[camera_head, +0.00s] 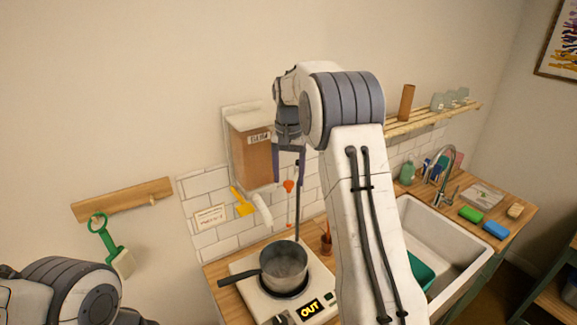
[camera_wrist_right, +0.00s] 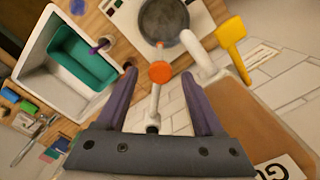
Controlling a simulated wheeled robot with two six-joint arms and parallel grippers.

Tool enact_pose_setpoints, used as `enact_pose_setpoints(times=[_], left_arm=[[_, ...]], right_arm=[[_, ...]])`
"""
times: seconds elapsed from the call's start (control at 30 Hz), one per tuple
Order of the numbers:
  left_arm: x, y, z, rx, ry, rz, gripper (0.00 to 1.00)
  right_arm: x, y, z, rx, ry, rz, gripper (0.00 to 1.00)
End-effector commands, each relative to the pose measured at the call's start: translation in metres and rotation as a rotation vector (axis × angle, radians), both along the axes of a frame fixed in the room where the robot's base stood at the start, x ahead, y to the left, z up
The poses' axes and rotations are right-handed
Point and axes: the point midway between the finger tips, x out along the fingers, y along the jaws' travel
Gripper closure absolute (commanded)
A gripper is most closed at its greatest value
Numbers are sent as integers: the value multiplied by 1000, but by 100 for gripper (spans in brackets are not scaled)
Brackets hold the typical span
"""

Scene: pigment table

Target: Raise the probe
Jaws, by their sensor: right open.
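The probe looks to be the thin upright piece with an orange part (camera_head: 289,186) above the pot (camera_head: 284,262). In the right wrist view its orange part (camera_wrist_right: 160,72) and pale rod (camera_wrist_right: 155,108) show between my fingers. My right gripper (camera_head: 288,168) is open, its purple fingers (camera_wrist_right: 159,80) on either side of the rod. I cannot tell whether either finger touches it. The grey pot sits on a white hot plate (camera_head: 318,290) whose display reads OUT. My left arm shows at the lower left, its gripper out of view.
A brown box (camera_head: 252,155) hangs on the wall beside my right gripper. A yellow scoop (camera_head: 242,203) and a dark stand pole (camera_head: 298,215) are close by. A white sink (camera_head: 440,240) with a green tub (camera_head: 420,270) lies right of my arm.

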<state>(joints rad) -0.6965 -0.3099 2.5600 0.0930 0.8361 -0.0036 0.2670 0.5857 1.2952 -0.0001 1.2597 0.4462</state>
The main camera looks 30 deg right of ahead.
Motion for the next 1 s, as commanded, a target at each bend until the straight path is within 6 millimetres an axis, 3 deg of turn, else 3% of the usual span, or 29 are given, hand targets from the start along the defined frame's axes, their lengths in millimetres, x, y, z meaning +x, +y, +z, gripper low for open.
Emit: enact_pose_setpoints(times=[0.27, 0.5, 0.7, 1.0], left_arm=[[0, 0, -16, 0, 0, -1, 50], [0, 0, -16, 0, 0, -2, 50], [0, 0, -16, 0, 0, -2, 50], [0, 0, -16, 0, 0, -2, 50]], right_arm=[[1, 0, 47, -2, -7, 0, 31], [1, -1, 87, -1, -3, 0, 31], [0, -1, 99, 0, 0, 0, 31], [0, -1, 100, 0, 0, 0, 31]])
